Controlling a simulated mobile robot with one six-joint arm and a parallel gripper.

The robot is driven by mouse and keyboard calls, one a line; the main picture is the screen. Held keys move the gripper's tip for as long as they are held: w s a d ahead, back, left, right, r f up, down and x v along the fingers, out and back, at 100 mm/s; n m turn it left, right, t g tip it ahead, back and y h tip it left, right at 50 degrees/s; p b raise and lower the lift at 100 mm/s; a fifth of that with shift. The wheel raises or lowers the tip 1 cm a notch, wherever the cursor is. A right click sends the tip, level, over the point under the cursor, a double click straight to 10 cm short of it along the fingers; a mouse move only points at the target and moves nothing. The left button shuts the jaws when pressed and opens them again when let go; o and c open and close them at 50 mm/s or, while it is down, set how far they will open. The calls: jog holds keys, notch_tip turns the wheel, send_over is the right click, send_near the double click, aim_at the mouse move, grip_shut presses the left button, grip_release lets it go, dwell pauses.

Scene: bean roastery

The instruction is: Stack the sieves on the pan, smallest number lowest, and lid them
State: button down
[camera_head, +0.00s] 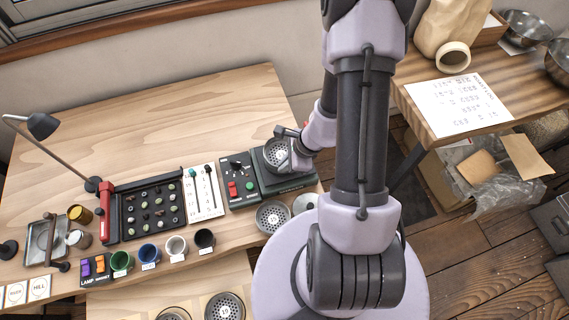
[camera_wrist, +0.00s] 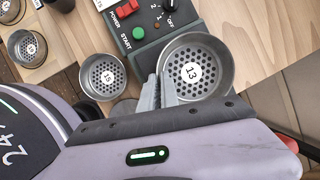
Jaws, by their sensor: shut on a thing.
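My gripper (camera_wrist: 168,92) is shut on the near left rim of a metal sieve marked 13 (camera_wrist: 192,72). In the head view this sieve (camera_head: 276,152) is over the dark green shaker (camera_head: 290,184). I cannot tell whether it rests there or hangs just above, and no pan shows beneath it. A second sieve (camera_wrist: 104,78), its number seemingly 15, lies left of the shaker's front; it also shows in the head view (camera_head: 272,216). Another sieve (camera_wrist: 27,47) stands further left, its number unclear. A pale round piece (camera_head: 305,203), perhaps the lid, is partly hidden by my arm.
The shaker's control box (camera_head: 240,187) has red and green buttons and a knob. Left of it are a white switch panel (camera_head: 204,190), a bean sample tray (camera_head: 152,209), several coloured cups (camera_head: 149,253) and a lamp (camera_head: 42,126). The table's back (camera_head: 200,110) is clear.

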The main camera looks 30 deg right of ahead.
jog(key=shift+r, duration=0.1)
jog(key=shift+r+p, duration=0.55)
jog(key=shift+r, duration=0.15)
jog(key=shift+f+b, duration=0.9)
jog(key=shift+b, duration=0.35)
dwell(0.5)
jog(key=c, duration=1.9)
grip_release()
jog(key=shift+r, duration=0.1)
jog(key=p+v, duration=0.8)
jog(key=v, duration=0.3)
jog(key=shift+p, duration=0.3)
